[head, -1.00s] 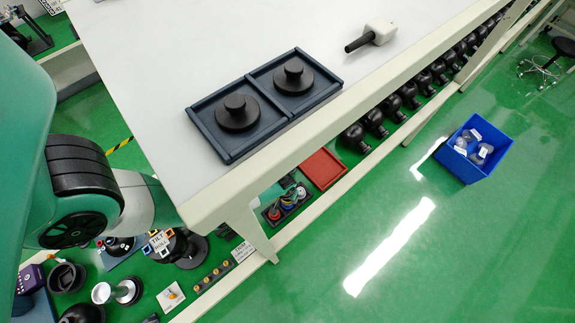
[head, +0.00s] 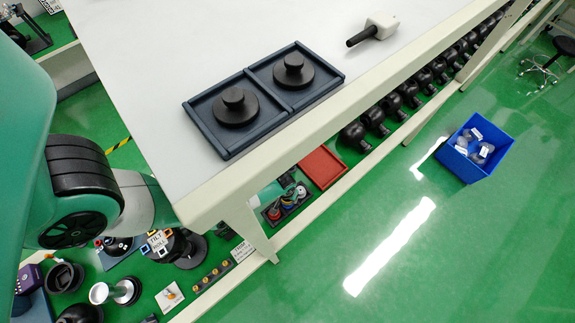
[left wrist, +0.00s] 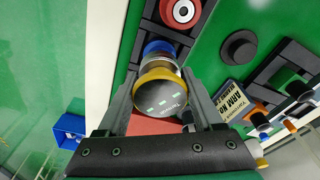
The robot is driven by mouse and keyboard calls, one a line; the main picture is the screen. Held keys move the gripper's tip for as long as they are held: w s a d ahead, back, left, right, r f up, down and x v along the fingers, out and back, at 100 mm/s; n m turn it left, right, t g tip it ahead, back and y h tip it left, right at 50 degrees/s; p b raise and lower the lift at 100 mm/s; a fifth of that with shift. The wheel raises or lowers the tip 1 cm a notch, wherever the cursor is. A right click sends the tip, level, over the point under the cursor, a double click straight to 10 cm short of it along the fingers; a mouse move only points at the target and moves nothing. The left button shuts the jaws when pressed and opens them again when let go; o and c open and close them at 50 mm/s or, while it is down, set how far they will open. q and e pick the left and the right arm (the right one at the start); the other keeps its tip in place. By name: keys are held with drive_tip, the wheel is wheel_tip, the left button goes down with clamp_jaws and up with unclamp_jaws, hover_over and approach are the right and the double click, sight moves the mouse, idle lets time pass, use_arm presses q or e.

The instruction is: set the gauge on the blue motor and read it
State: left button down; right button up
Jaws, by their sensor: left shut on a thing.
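In the left wrist view, my left gripper (left wrist: 162,108) is shut on a round gauge (left wrist: 162,97) with a yellow rim and a black face bearing small green marks. The marks are too small to read. The blue motor (left wrist: 160,48) shows as a blue ring just behind the gauge, in a dark rack. The gauge overlaps it in the picture; I cannot tell whether they touch. A red-ringed motor (left wrist: 182,11) sits further along the rack. In the head view, the motor rack (head: 286,204) stands low beneath the table, and my left gripper cannot be made out there.
The white table (head: 170,50) bears a dark two-part tray (head: 226,154) with black knobbed discs. A red tray (head: 322,168) lies close to the rack. A blue bin (head: 470,170) stands on the green floor. A labelled card (left wrist: 236,100) and other parts crowd the rack's right in the wrist view.

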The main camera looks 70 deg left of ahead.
use_arm(q)
drive_tip(key=shift+f+b, duration=0.7)
drive_tip(key=shift+f, duration=0.1)
unclamp_jaws()
drive_tip(key=shift+r, duration=0.1)
drive_tip(key=r+p, duration=0.7)
drive_tip(key=p, duration=0.1)
drive_tip(key=s+d+r+p, duration=0.1)
drive_tip(key=r+p, duration=0.3)
drive_tip(key=shift+r, duration=0.35)
drive_tip(key=shift+f, duration=0.1)
